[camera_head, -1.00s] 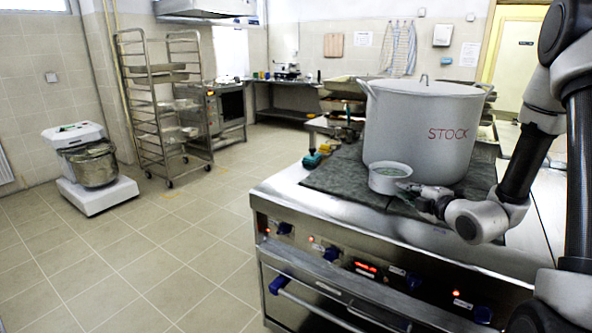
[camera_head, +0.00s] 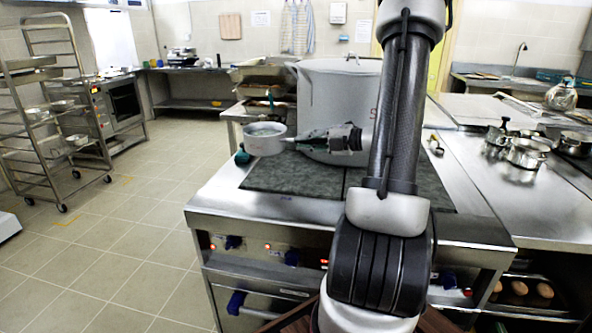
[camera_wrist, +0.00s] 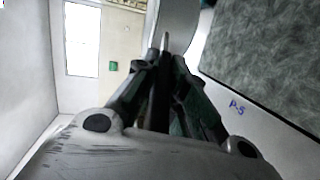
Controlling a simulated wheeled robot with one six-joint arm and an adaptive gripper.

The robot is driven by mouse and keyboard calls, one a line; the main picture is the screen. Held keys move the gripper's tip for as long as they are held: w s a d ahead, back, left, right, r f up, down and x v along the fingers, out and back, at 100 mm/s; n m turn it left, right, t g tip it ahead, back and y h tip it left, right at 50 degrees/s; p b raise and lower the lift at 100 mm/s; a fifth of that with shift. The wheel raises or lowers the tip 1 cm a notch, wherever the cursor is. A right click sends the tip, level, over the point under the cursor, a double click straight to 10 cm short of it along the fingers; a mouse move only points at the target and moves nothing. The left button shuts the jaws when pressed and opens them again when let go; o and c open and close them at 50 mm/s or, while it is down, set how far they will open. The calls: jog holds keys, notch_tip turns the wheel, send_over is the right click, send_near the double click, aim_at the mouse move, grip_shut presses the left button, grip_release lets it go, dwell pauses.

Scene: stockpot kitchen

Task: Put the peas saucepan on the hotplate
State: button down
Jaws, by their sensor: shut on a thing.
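The small metal saucepan (camera_head: 264,143) shows left of the stockpot in the head view, with pale greenish contents; I cannot make out peas. My gripper (camera_head: 312,139) is shut on its handle from the right. The pan looks level and appears to be held above the left part of the dark hotplate (camera_head: 290,180); the exact gap is unclear. In the wrist view my gripper (camera_wrist: 163,62) is shut on the thin handle, with part of the saucepan's wall (camera_wrist: 178,22) beyond it. The dark hotplate (camera_wrist: 275,45) is to the right there.
A large stockpot (camera_head: 325,88) stands on the hotplate's back part, close behind my gripper. My arm hides its right side. Several metal pans (camera_head: 527,152) stand on the right counter. A wheeled rack (camera_head: 40,110) is at the left. The hotplate's front strip is bare.

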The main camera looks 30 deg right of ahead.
jog(key=shift+s+d+f, duration=0.25)
jog(key=shift+s+d, duration=0.65)
jog(key=shift+s, duration=0.05)
jog(key=shift+s+d+f, duration=0.1)
jog(key=shift+d+f, duration=0.05)
jog(key=shift+f, duration=4.65)
jog(key=c, duration=1.5)
grip_release()
jog(key=shift+o, duration=0.2)
